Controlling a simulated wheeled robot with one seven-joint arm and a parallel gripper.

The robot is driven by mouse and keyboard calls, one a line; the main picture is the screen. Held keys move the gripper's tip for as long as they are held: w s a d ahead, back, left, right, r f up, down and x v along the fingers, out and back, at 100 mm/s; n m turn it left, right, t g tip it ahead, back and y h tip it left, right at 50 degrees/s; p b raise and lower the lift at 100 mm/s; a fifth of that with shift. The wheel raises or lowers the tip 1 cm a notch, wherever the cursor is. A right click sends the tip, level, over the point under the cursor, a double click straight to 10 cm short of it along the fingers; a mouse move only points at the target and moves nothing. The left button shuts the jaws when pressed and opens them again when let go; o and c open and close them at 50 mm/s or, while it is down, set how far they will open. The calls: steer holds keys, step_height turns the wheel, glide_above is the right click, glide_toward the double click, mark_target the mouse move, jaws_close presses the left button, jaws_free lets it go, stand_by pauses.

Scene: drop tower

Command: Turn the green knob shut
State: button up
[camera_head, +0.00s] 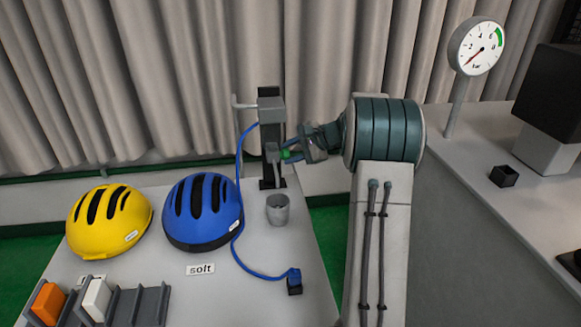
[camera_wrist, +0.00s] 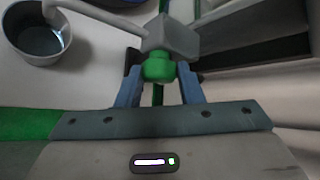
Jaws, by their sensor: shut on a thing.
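The green knob (camera_wrist: 158,68) sits on a grey block (camera_wrist: 174,38) in the wrist view. My gripper (camera_wrist: 159,82) is shut on the knob, with one blue-grey finger on each side of it. In the head view the knob (camera_head: 286,154) is a small green spot at the side of a dark upright stand (camera_head: 266,182), and my gripper (camera_head: 290,154) reaches it from the right. How far the knob is turned cannot be told. The pressure gauge (camera_head: 476,47) has its red needle at the low end, away from the green band.
A grey cup (camera_head: 278,209) stands just in front of the stand. A blue hose (camera_head: 240,190) runs from the stand down to a dark block (camera_head: 294,285). Blue (camera_head: 203,236) and yellow (camera_head: 82,235) helmets lie to the left. My arm covers the table's right side.

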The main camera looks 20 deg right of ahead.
steer(key=t+b, duration=0.1)
steer(key=b, duration=0.4)
steer(key=f+n+t+b, duration=0.1)
steer(key=b, duration=0.4)
steer(key=n+t+b, duration=0.1)
steer(key=t+b, duration=0.1)
steer(key=b, duration=0.3)
steer(key=shift+s+f+b, duration=0.15)
steer(key=shift+s+b, duration=0.1)
steer(key=shift+b, duration=0.05)
steer(key=shift+r+n+t+b, duration=0.2)
steer(key=shift+n+t+b, duration=0.15)
steer(key=shift+b, duration=0.65)
steer(key=o, duration=1)
steer(key=shift+r, duration=0.1)
steer(key=shift+c, duration=0.2)
steer(key=shift+r, duration=0.2)
steer(key=shift+r, duration=0.1)
